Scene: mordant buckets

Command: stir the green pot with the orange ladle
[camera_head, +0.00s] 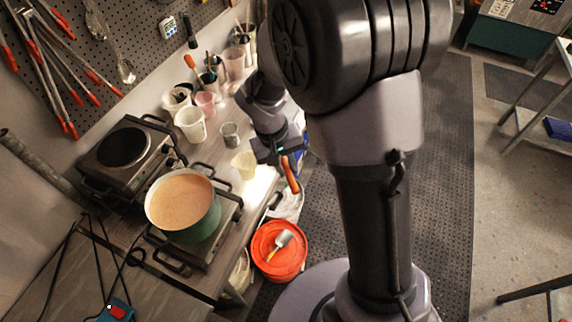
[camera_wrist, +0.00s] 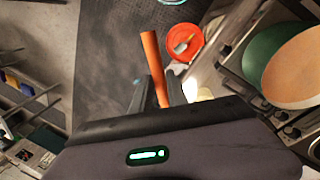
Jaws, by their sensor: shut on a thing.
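The green pot (camera_head: 203,232) stands on the front hot plate in the head view, full of an orange-tan liquid (camera_head: 182,199). It also shows at the right of the wrist view (camera_wrist: 262,50). My gripper (camera_head: 284,156) is right of the pot, beyond the bench's front edge. It is shut on the orange handle of the ladle (camera_head: 291,176). In the wrist view, the orange handle (camera_wrist: 149,52) stands out between the two fingers of my gripper (camera_wrist: 157,88). The ladle's bowl is not visible in either view.
A second hot plate (camera_head: 124,148) is behind the pot. A pale yellow cup (camera_head: 244,164), a grey cup (camera_head: 230,135) and several white and pink containers stand on the bench. An orange-red bucket (camera_head: 267,240) with a scoop (camera_head: 281,242) on top is on the floor.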

